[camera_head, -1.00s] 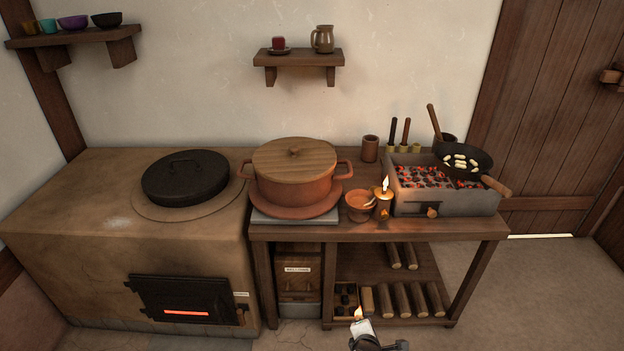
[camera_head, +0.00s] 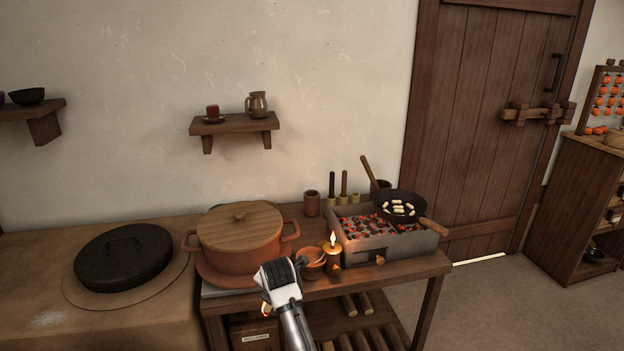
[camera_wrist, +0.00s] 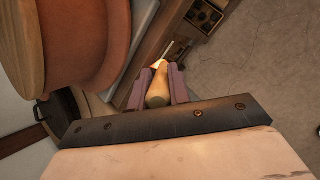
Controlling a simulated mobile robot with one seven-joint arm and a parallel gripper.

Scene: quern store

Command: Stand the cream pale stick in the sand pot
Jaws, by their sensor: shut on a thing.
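My gripper (camera_wrist: 158,88) is shut on a short cream pale stick (camera_wrist: 157,96), which lies between its two jaws in the wrist view. The stick's far end looks bright. In the head view my gripper (camera_head: 278,280) is in front of the table, right of the big lidded pot; its jaws are mostly hidden, and a small orange flame-like glow shows below it. A small terracotta bowl (camera_head: 313,268) stands just beyond and right of my gripper, partly covered by it. I cannot tell whether it holds sand. A plain brown cup (camera_head: 312,204) stands further back.
A lit candle (camera_head: 334,258) stands beside the bowl. The big lidded pot (camera_head: 240,250) is close on the left. A glowing charcoal brazier (camera_head: 400,247) with a pan (camera_head: 399,206) is to the right. Upright dark-handled sticks (camera_head: 332,186) stand behind it. Open floor is at right.

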